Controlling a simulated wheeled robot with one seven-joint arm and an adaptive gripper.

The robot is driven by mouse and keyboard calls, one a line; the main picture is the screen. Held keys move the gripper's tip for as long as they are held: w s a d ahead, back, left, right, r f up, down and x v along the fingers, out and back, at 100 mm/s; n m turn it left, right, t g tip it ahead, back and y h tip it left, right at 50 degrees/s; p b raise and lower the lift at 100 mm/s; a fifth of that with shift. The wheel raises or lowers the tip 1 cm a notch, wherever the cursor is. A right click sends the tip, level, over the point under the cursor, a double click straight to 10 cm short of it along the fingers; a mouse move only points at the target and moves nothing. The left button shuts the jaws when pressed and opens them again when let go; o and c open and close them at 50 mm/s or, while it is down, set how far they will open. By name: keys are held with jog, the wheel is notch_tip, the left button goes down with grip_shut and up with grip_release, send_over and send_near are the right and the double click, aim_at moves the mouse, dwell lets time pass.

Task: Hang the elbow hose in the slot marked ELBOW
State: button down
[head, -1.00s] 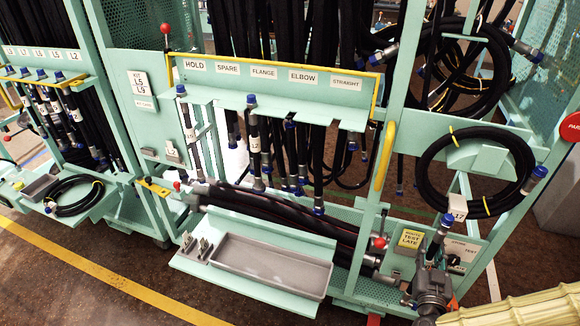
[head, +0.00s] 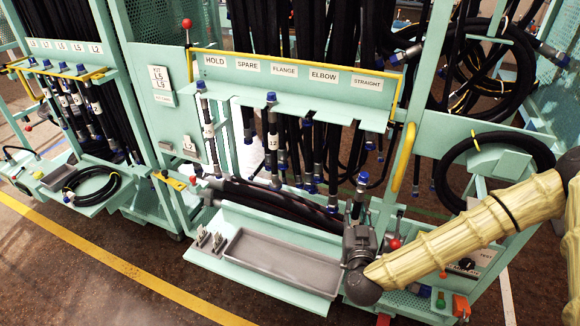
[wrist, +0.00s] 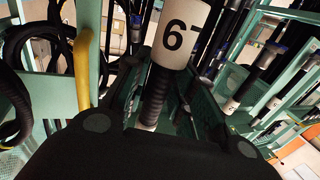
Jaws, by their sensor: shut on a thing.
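My gripper (head: 358,232) is shut on a dark hose end with a blue cap (head: 362,179), held roughly upright above the right end of the grey tray. In the wrist view, the held hose (wrist: 156,92) stands between the fingers, with a white label (wrist: 181,35) reading about "67", partly cut off. I cannot tell whether its end is an elbow. The ELBOW label (head: 325,76) is on the green rail (head: 345,117), above and left of my gripper. Hoses hang below the rail near it; the ELBOW slot's opening is too small to make out.
The grey tray (head: 280,260) lies left of my gripper. A yellow handle (head: 405,157) on the green post and a red knob (head: 395,244) are close on the right. A coiled black hose (head: 450,168) hangs behind my arm. Hoses crowd the rack behind the rail.

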jog(key=w+a+r+p, duration=0.2)
jog(key=a+r+p, duration=0.1)
jog(key=a+r, duration=1.3)
jog(key=w+d+f+b, duration=0.1)
jog(key=w, duration=0.5)
jog(key=w+d+f+b, duration=0.1)
jog(key=w+f, duration=0.1)
jog(key=w, duration=0.3)
jog(key=shift+w+d+h, duration=0.25)
jog(key=shift+w+h, duration=0.05)
jog(key=shift+w, duration=0.1)
dwell(1.1)
dwell(0.5)
jog(key=c, duration=1.1)
grip_release()
jog(key=shift+f, duration=0.1)
jog(key=shift+s, duration=0.15)
